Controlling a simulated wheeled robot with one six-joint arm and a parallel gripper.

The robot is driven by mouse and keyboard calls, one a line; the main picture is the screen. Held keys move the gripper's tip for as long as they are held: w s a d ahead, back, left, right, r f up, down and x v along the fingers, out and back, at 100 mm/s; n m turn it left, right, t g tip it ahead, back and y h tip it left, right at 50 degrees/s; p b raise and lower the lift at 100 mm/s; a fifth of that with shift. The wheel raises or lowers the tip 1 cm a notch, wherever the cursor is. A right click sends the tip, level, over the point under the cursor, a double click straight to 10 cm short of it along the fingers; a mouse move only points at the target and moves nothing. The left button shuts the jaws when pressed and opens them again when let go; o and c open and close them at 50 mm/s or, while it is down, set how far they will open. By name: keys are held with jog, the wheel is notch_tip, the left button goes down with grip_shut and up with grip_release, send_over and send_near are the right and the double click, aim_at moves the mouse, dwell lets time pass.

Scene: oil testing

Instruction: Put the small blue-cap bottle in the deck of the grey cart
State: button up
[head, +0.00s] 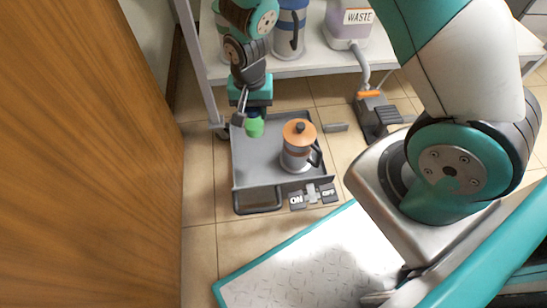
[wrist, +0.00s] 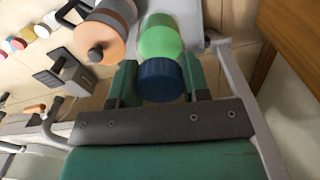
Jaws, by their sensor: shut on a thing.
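The small blue-cap bottle shows its blue cap (wrist: 160,82) and green body (wrist: 160,38) in the wrist view. In the head view only its green body (head: 255,128) shows clearly. My gripper (wrist: 160,88) is shut on it, with one finger on each side of the cap. In the head view my gripper (head: 246,112) holds the bottle over the back left part of the grey cart's deck (head: 255,172). I cannot tell whether the bottle's bottom touches the deck.
A jug with an orange lid (head: 298,143) stands on the deck to the right of the bottle. The deck's front left is clear. A shelf (head: 310,62) with containers is behind the cart. A wooden panel (head: 90,170) stands at left.

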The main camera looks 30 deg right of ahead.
jog(key=shift+m, duration=0.3)
jog(key=shift+s+a+f+b, duration=0.15)
jog(key=shift+f+b, duration=1.8)
jog(key=shift+f, duration=1.6)
jog(key=shift+a+f+b, duration=0.2)
jog(key=shift+f+b, duration=1.7)
jog(key=shift+f, duration=1.6)
jog(key=shift+s+a+f+b, duration=0.15)
jog(key=shift+f+b, duration=1.8)
jog(key=shift+f, duration=1.6)
jog(key=shift+w, duration=0.1)
jog(key=shift+f, duration=0.15)
jog(key=o, duration=1)
jog(key=shift+o, duration=0.2)
